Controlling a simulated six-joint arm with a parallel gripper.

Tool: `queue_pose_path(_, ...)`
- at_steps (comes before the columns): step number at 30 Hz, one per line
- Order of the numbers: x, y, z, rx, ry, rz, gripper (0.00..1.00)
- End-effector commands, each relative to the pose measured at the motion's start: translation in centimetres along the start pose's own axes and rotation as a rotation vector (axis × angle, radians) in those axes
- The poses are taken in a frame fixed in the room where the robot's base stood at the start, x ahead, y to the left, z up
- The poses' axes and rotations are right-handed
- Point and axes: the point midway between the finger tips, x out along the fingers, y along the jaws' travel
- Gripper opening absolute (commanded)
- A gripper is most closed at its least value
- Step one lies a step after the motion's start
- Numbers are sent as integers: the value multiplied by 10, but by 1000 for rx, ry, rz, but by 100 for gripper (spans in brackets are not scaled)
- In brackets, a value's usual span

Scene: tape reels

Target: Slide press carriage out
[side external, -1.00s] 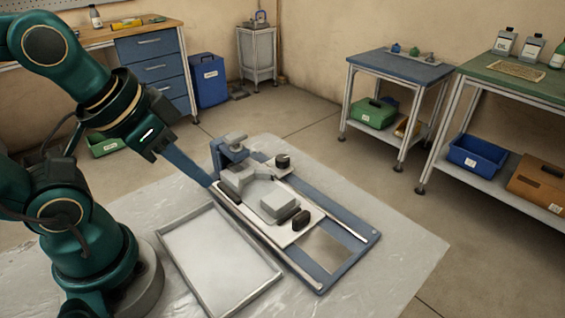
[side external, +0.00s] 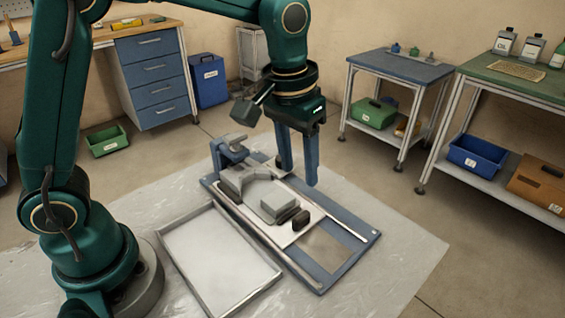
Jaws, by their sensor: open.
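The press has a blue base frame (side external: 362,247) with light rails, lying on a pale sheet. A blue clamp-like post with a grey top (side external: 231,146) stands at its far left end. The pale carriage plate (side external: 283,236) sits between the rails and carries a grey block (side external: 278,206). A black knob (side external: 301,220) is at its near right end. A second dark knob near the far rail is mostly hidden behind a finger. My gripper (side external: 298,176) points down with two blue fingers apart, over the far side of the press. Nothing shows between them; contact cannot be told.
A shallow empty tray (side external: 179,267) lies left of the press, close beside it. Part of the frame right of the carriage is bare. A blue-topped table (side external: 402,68) and a green-topped bench (side external: 515,82) stand behind on the right.

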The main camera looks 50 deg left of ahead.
Motion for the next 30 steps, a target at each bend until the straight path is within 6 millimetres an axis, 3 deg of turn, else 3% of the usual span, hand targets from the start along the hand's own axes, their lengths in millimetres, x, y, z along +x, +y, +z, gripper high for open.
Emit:
queue_pose_path(3,26,8,-1,24,-64,-14,50)
queue_pose_path(18,84,11,13,44,-126,-29,50)
queue_pose_path(30,97,11,14,44,-122,-28,50)
